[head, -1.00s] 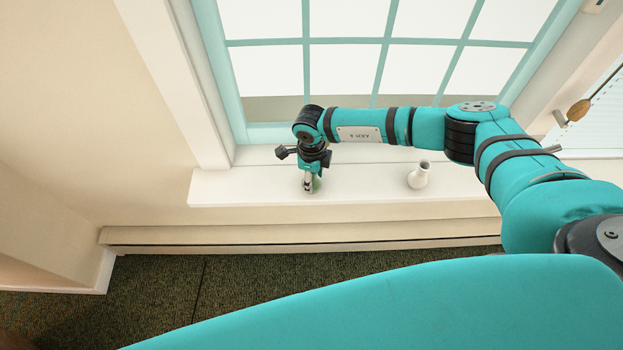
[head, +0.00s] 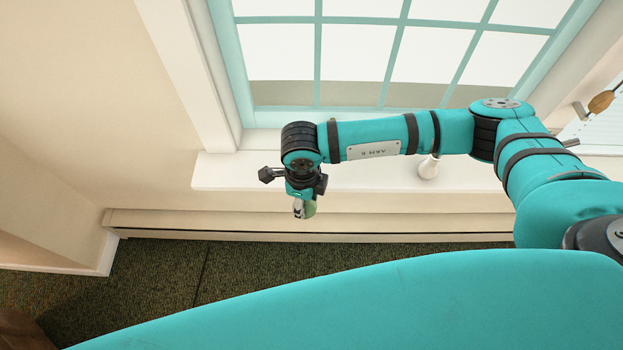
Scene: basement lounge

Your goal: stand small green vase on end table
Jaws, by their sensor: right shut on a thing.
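My right gripper (head: 299,208) hangs downward in front of the window sill, shut on a small green vase (head: 311,209). Only a little of the vase shows beside and behind the fingers; the rest is hidden by the gripper. The vase is held in the air, in front of the sill's front edge. My left gripper is not in view. No end table can be made out for certain.
A white vase (head: 429,167) stands on the white window sill (head: 225,172), partly hidden by my right arm. A teal-framed window is behind it. Dark carpet (head: 160,285) lies below. A brown wooden thing (head: 18,328) shows at the lower left corner.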

